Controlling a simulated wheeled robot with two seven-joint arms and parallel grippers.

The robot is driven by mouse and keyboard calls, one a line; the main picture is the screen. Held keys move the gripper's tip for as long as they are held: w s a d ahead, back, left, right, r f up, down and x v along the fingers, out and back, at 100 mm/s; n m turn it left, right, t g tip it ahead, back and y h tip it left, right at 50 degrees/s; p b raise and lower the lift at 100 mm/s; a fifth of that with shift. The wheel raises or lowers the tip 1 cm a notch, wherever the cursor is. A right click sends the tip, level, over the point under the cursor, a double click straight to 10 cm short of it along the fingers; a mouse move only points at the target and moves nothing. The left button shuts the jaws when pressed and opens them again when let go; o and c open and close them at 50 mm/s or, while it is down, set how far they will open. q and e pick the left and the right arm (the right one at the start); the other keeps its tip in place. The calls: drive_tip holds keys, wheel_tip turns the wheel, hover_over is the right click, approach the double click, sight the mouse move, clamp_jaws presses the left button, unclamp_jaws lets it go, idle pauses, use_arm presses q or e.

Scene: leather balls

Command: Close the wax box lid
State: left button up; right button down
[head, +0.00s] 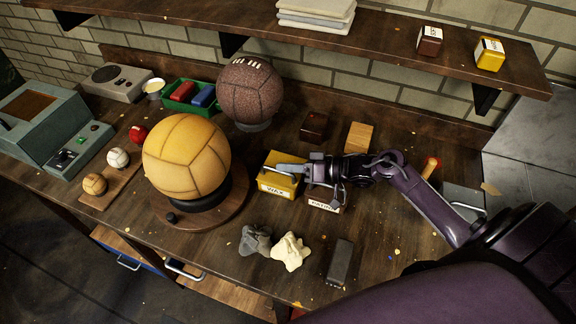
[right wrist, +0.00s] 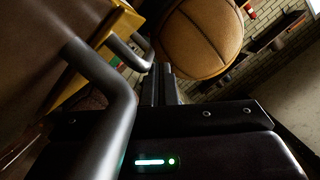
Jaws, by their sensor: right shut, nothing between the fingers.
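The yellow wax box (head: 272,185) stands on the bench right of the tan ball, its WAX label facing the front. A yellow panel shows at its upper back, but my gripper covers part of the top and I cannot tell how far the lid is open. My right gripper (head: 281,168) reaches in from the right, shut and empty, with its fingertips over the box top. In the right wrist view the shut fingers (right wrist: 161,85) point towards the tan ball, with a yellow edge and brown surface at left. My left gripper is not in view.
A second labelled box (head: 325,205) stands right of the wax box, partly under my gripper. The tan ball (head: 187,157) sits on a round stand at left. A dark ball (head: 250,92) is behind. Cloths (head: 290,251) and a dark block (head: 340,262) lie in front.

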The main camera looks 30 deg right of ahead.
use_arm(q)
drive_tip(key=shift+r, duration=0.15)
use_arm(e)
drive_tip(key=shift+r+p, duration=0.4)
drive_tip(key=shift+p, duration=0.1)
drive_tip(key=d+r, duration=0.1)
drive_tip(key=s+d+r+p, duration=0.1)
drive_tip(key=r, duration=0.1)
drive_tip(key=shift+s+d+p, duration=0.1)
drive_tip(key=shift+p, duration=0.2)
use_arm(q)
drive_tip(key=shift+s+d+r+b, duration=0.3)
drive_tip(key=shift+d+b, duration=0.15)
drive_tip(key=shift+b, duration=0.4)
use_arm(e)
drive_tip(key=r+v, duration=0.1)
drive_tip(key=v, duration=0.6)
drive_tip(key=shift+s, duration=0.45)
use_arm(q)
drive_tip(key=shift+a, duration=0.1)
